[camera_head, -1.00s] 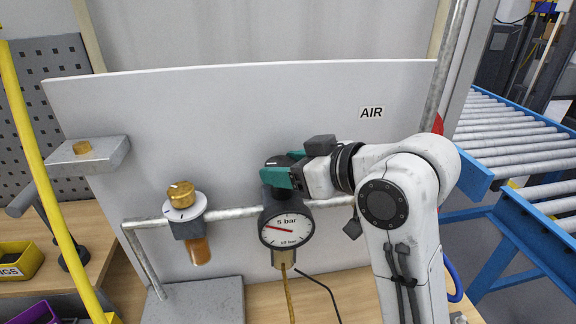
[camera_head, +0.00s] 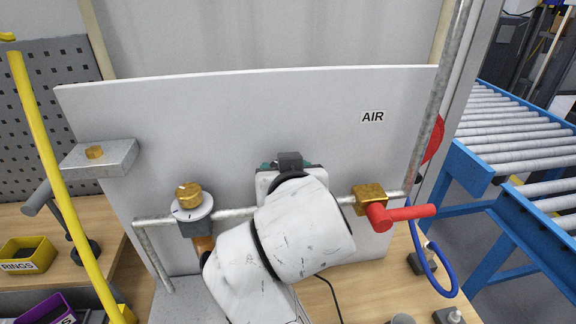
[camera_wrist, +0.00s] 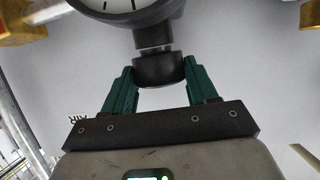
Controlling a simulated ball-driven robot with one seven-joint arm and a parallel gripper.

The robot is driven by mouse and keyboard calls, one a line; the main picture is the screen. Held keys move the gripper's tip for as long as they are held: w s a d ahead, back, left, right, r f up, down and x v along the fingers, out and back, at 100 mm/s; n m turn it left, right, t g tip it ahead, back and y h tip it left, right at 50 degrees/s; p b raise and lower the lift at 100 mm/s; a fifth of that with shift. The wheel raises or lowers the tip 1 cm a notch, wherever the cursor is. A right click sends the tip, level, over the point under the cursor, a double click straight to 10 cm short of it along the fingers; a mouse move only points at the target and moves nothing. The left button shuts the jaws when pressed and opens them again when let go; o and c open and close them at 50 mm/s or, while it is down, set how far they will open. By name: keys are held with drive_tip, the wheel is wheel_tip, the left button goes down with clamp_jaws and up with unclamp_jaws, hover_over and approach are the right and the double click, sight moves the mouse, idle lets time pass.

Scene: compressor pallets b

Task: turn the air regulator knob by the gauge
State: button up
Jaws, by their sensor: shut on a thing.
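The black regulator knob (camera_wrist: 158,70) shows in the wrist view, joined by a short metallic neck to the dark body above it. Part of the round gauge (camera_wrist: 120,6) shows at the top edge of that view. My gripper (camera_wrist: 158,76) has its two green fingers on either side of the knob, shut on it. In the head view my white wrist and forearm hide the knob, the gauge and most of the gripper. Only bits of green finger show behind the wrist, in front of the white AIR panel (camera_head: 230,120).
A brass knob (camera_head: 188,194) on a white ring sits left on the grey pipe (camera_head: 240,212). A brass valve (camera_head: 369,194) with a red lever (camera_head: 408,213) is to the right. A yellow pole (camera_head: 62,190) stands at left. A roller conveyor (camera_head: 520,140) lies right.

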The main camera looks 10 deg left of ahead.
drive_tip(key=m+h, duration=0.3)
drive_tip(key=shift+a, duration=0.35)
drive_tip(key=m+h+b, duration=0.1)
drive_tip(key=h, duration=0.1)
drive_tip(key=m+h+b, duration=0.1)
drive_tip(key=m+h, duration=0.1)
drive_tip(key=shift+a+f+m+h, duration=0.1)
drive_tip(key=shift+a+m+h, duration=0.1)
drive_tip(key=shift+m+h, duration=0.1)
drive_tip(key=m+g+h+b, duration=0.1)
drive_tip(key=m+h, duration=0.1)
drive_tip(key=m+g+h+b, duration=0.1)
drive_tip(key=m+g+h, duration=0.1)
drive_tip(key=m+g+h+b, duration=0.1)
drive_tip(key=m+b, duration=0.1)
drive_tip(key=shift+w+a+h, duration=0.25)
drive_tip(key=shift+h, duration=0.15)
drive_tip(key=shift+g, duration=0.3)
drive_tip(key=o, duration=0.8)
drive_tip(key=shift+r, duration=0.2)
